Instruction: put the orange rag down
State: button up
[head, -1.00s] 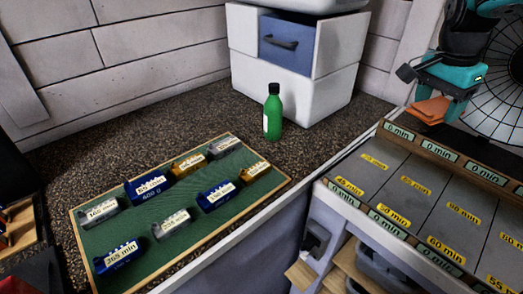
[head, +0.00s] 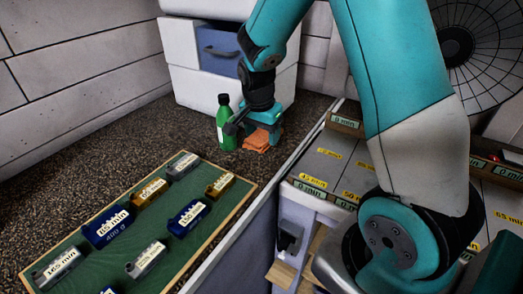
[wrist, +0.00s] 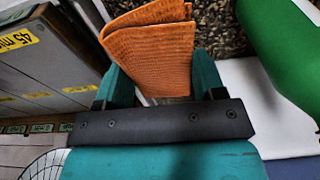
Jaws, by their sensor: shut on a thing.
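The orange rag (head: 257,140) is a folded textured cloth at the counter's right side, just right of the green bottle (head: 226,124). My gripper (head: 262,130) points down over it and is shut on the rag. In the wrist view the folded rag (wrist: 150,45) lies between the two teal fingers (wrist: 163,88) and sticks out past them. In the head view the rag looks at or close to the counter surface (head: 120,137); I cannot tell if it touches. The green bottle also shows close by in the wrist view (wrist: 290,40).
White drawer units (head: 190,85) with a blue drawer stand behind the bottle. A green board (head: 165,225) with several labelled blocks lies to the front left. A grey labelled rack (head: 325,165) stands to the right. Dark counter at the left is clear.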

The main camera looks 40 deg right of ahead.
aim_at(264, 159)
notch_tip(264, 159, down, 7)
jog(key=shift+r, duration=0.2)
jog(key=shift+f, duration=0.1)
jog(key=o, duration=1)
jog(key=shift+c, duration=0.2)
jog(key=r, duration=0.4)
jog(key=a+r, duration=0.1)
jog(key=r, duration=0.3)
jog(key=s+a+r, duration=0.1)
jog(key=r, duration=0.3)
jog(key=shift+a+r, duration=0.1)
jog(key=s+a+r+n+y, duration=0.3)
jog(key=s+a+r+n, duration=0.1)
jog(key=s+a+n, duration=0.6)
jog(key=s+a+r+n+y, duration=0.2)
jog(key=s+a+r+n, duration=0.3)
jog(key=s+a+n, duration=0.5)
jog(key=shift+s+n+g+y, duration=0.3)
jog(key=shift+s+n+y, duration=0.1)
jog(key=shift+s+n, duration=0.25)
